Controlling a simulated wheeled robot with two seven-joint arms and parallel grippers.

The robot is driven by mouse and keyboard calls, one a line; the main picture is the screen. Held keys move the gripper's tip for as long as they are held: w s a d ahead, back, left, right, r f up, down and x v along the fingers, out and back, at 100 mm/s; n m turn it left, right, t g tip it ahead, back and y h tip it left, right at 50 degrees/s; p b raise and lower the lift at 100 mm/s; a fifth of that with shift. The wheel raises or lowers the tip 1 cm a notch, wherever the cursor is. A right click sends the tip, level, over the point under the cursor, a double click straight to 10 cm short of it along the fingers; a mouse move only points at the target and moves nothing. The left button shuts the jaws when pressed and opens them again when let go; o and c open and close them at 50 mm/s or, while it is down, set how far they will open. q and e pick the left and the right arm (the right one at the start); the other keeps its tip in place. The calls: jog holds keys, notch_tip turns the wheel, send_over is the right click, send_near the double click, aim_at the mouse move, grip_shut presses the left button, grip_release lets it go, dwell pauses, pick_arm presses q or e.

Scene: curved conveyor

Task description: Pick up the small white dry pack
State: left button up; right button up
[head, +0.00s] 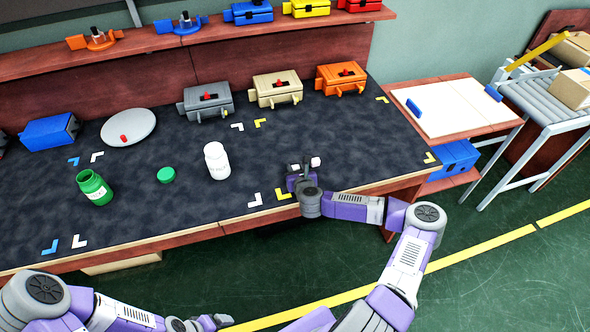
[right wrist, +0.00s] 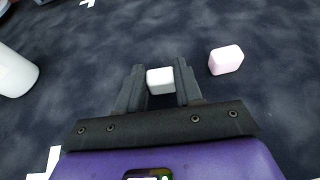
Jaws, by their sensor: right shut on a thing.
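The small white dry pack (right wrist: 160,81) sits between the fingertips of my right gripper (right wrist: 159,84) in the right wrist view, with a finger on each side. In the head view my right gripper (head: 303,170) is low at the front right part of the dark table mat, shut on the pack. I cannot tell whether the pack is clear of the mat. A second small block, pinkish white (right wrist: 226,60), lies just right of the gripper; it also shows in the head view (head: 316,162). My left gripper (head: 208,322) is at the bottom edge, its jaws unclear.
A white bottle (head: 217,161), a green lid (head: 166,175) and a green bottle (head: 95,187) stand left of my right gripper. Grey, beige and orange boxes (head: 341,78) line the back. A white-topped side table (head: 450,106) is at right. The mat behind the gripper is clear.

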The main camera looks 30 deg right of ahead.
jog(key=shift+c, duration=0.6)
notch_tip(320, 180, up, 10)
jog(key=p, duration=0.3)
jog(key=shift+p, duration=0.3)
